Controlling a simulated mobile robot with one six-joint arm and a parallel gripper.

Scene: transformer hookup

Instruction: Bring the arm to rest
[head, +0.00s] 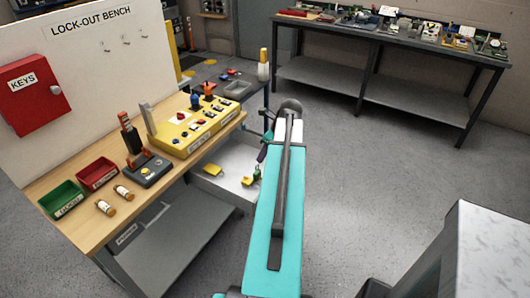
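My arm, teal with a dark bar along it, reaches from the bottom of the head view up to a dark round joint beside the bench's right end. My gripper is mostly hidden behind this joint and link. Only small dark parts (268,128) show at its left, and I cannot make out the fingers. A purple piece (262,154) and a green piece (257,172) show just below, by the open drawer (222,190). I cannot tell whether my gripper touches or holds either.
The lock-out bench (75,190) at left carries a red bin (97,174), a green bin (63,199), a yellow panel (195,130) and small parts. A grey table (400,50) stands at the back. A pale-topped block (490,250) is at lower right. Floor between is clear.

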